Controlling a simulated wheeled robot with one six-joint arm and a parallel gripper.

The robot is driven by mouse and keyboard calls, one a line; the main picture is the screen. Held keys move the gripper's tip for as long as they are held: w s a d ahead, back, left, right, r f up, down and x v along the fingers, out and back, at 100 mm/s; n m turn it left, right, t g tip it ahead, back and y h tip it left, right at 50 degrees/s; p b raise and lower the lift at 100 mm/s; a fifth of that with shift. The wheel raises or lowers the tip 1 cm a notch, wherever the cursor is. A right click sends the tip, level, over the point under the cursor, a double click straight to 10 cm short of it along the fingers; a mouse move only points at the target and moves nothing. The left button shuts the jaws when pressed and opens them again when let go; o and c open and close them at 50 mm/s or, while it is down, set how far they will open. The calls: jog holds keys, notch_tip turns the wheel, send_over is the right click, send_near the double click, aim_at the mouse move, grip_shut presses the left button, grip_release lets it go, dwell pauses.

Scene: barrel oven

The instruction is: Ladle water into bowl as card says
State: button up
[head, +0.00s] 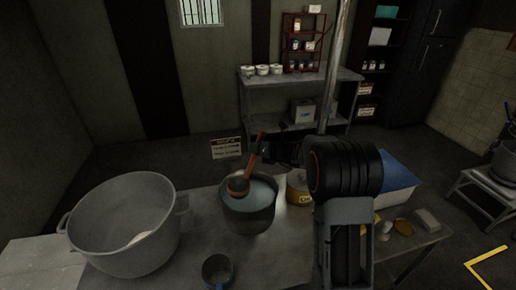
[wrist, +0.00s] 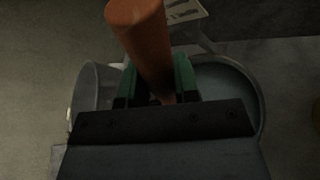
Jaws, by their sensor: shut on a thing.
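My gripper (head: 262,150) is shut on the ladle's reddish-brown handle (head: 254,151), which also fills the top of the wrist view (wrist: 140,35) between the green fingers (wrist: 157,84). The ladle's cup (head: 238,185) hangs at the left inner side of the pot of water (head: 249,221); I cannot tell whether it touches the water or holds any. The pale water (wrist: 226,82) also shows in the wrist view. A large grey two-handled bowl (head: 115,242) stands left of the pot, with a pale patch inside. A card (head: 226,147) stands behind the table; its writing is too small to read.
A small dark cup (head: 217,270) stands at the table's front. A yellow-brown tin (head: 299,188) is right of the pot. A blue-lidded box (head: 396,180) and small items lie farther right, past my arm. A shelf table (head: 340,76) stands at the back.

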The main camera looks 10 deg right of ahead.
notch_tip(320, 180, down, 12)
jog(key=b, duration=0.9)
jog(key=shift+r, duration=0.25)
dwell(0.6)
notch_tip(320, 180, up, 15)
jog(key=p, duration=1.2)
jog(key=shift+f, duration=0.25)
